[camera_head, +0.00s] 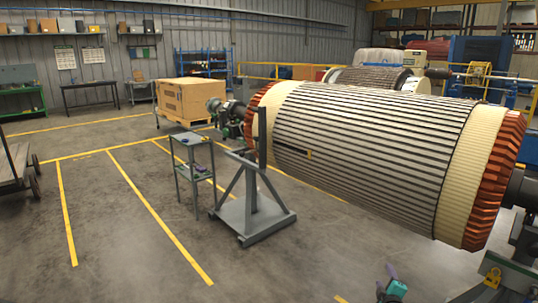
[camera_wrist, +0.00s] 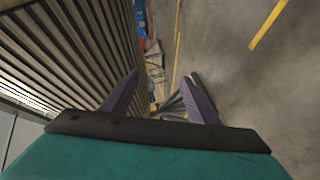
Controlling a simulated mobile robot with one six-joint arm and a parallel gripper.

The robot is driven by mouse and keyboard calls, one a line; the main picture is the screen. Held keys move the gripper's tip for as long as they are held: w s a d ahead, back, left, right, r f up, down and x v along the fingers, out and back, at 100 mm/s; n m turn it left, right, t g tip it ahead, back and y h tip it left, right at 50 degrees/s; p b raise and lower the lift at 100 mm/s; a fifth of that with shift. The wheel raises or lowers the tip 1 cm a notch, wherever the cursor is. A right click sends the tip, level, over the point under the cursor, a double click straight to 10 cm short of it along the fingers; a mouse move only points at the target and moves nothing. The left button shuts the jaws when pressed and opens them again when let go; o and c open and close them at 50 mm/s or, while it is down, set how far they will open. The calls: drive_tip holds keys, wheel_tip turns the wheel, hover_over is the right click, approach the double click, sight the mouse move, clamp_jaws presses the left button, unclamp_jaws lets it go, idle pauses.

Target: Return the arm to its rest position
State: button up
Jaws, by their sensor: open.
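My gripper (camera_head: 386,279) shows at the bottom of the head view, a small teal body with purple fingers, in front of the large rotor and low in the picture. In the wrist view my gripper (camera_wrist: 161,77) has its two purple fingers spread apart, with nothing held between them. The rotor (camera_head: 370,150) is a long ribbed cylinder with cream bands and orange-red ends. It fills the left of the wrist view (camera_wrist: 60,50), beside the left finger. Most of my arm is out of the frames.
A grey steel stand (camera_head: 252,212) is on the floor before the rotor's left end, next to a small shelf cart (camera_head: 193,140). A wooden crate (camera_head: 186,100) stands behind. A flat trolley (camera_head: 14,170) is at the left edge. The yellow-lined floor (camera_head: 120,240) at left is clear.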

drive_tip(key=a+f+n+g+y, duration=0.1)
drive_tip(key=a+f+n+y, duration=0.45)
drive_tip(key=a, duration=0.75)
drive_tip(key=a+f+n+g+y, duration=0.1)
drive_tip(key=a+f+n+y, duration=0.2)
drive_tip(key=a+f+n, duration=0.7)
drive_tip(key=s+a+f+n+g+y, duration=0.25)
drive_tip(key=s+a+n, duration=0.4)
drive_tip(key=a, duration=0.35)
drive_tip(key=s+a+f+n+g+y, duration=0.1)
drive_tip(key=s+a+f+n+g, duration=0.25)
drive_tip(key=s+a+n, duration=0.4)
drive_tip(key=s+a+f+n+g+h+p, duration=0.1)
drive_tip(key=s+a+f+n+g, duration=0.15)
drive_tip(key=s+f+n, duration=0.4)
drive_tip(key=s+a+f+n+g, duration=0.2)
drive_tip(key=s+f+n+g, duration=0.15)
drive_tip(key=s+n, duration=0.5)
drive_tip(key=s+d+n+g+h, duration=0.5)
drive_tip(key=s+d+n, duration=0.6)
drive_tip(key=n, duration=0.6)
drive_tip(key=shift+s+d+g, duration=0.15)
drive_tip(key=shift+s+g, duration=0.25)
drive_tip(key=shift+s, duration=0.55)
